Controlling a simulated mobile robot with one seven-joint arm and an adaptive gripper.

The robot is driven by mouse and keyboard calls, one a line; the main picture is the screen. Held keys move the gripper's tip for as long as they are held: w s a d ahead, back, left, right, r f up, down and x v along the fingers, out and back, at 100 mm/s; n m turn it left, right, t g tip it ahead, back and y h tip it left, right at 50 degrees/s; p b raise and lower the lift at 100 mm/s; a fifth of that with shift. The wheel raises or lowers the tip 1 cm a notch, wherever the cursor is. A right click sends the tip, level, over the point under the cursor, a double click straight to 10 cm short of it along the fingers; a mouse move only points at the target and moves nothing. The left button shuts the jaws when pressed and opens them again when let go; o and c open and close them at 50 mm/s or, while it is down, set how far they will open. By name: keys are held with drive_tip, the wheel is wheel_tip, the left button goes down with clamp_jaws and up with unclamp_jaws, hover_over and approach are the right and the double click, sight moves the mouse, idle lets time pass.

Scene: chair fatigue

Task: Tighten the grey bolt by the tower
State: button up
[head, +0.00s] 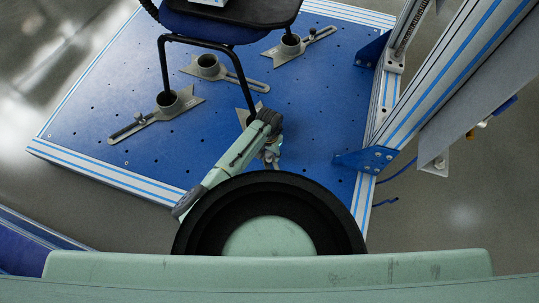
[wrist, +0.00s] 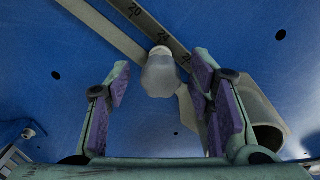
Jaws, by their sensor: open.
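The grey bolt (wrist: 160,78) has a rounded, lobed head and shows in the upper middle of the wrist view. It stands at the slotted bar (wrist: 128,35) of a grey clamp marked with numbers. My gripper (wrist: 160,70) is open, with one purple-padded finger on each side of the bolt head. Neither pad visibly touches it. The clamp's round cup (wrist: 256,115) is partly behind the right finger. In the head view my gripper (head: 270,152) is low over the blue platform, left of the tower (head: 400,130). My arm hides most of this clamp and its bolt there.
A chair (head: 230,30) stands on the blue platform (head: 110,90), its legs in the clamp cups. Other clamps sit at left (head: 130,130), at the back centre (head: 240,80) and at upper right (head: 320,36). The tower's blue bracket (head: 365,160) is close right of my arm.

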drive_tip(key=shift+n, duration=1.1)
drive_tip(key=n, duration=0.3)
drive_tip(key=shift+n, duration=0.5)
drive_tip(key=n, duration=0.4)
drive_tip(key=shift+c, duration=0.2)
